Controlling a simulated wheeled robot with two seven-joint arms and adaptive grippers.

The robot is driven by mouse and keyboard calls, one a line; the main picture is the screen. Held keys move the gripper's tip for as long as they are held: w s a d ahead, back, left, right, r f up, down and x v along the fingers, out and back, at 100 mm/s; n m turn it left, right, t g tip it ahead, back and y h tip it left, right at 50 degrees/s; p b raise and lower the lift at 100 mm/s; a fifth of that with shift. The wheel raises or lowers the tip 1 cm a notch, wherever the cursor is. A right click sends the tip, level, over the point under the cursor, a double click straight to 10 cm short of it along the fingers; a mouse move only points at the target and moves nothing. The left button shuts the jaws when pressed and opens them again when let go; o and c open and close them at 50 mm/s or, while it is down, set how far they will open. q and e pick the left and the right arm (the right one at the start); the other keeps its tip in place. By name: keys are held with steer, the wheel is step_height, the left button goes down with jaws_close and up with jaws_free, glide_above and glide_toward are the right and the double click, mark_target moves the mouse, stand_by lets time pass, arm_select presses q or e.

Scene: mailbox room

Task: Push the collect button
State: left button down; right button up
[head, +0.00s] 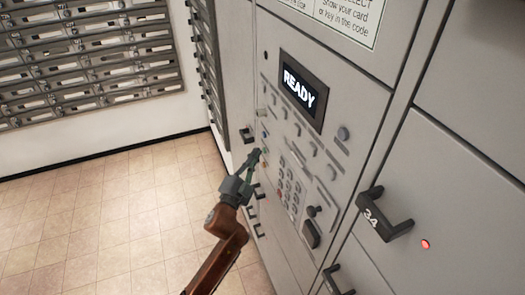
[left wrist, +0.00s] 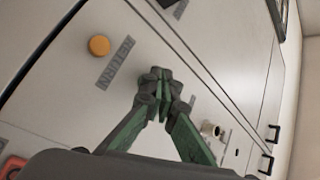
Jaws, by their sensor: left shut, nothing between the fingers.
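The grey machine panel (head: 318,150) carries several small round buttons with label strips, too small to read, so I cannot tell which is the collect button. My left gripper (head: 256,154) is shut and empty, close to the panel's left edge in the head view. In the left wrist view its green and dark fingertips (left wrist: 157,76) are to the right of and below the orange button, not over it. Contact with the panel is unclear.
A lit screen (head: 302,90) reads READY above a keypad (head: 291,187). A black door handle (head: 383,215) marked 34 juts out at the right, near a red light (head: 425,244). Mailbox racks (head: 85,62) stand at the back left. The tiled floor (head: 110,215) is clear.

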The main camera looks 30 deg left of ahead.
stand_by(0.3)
arm_select(q)
steer(key=shift+w+d, duration=0.25)
steer(key=shift+w, duration=0.05)
stand_by(0.5)
steer(key=shift+a, duration=0.1)
steer(key=shift+s+a+p, duration=0.45)
steer(key=shift+s, duration=0.15)
steer(key=shift+s, duration=0.1)
steer(key=shift+s+a+p, duration=0.8)
steer(key=shift+s+a, duration=0.85)
steer(key=shift+s, duration=0.2)
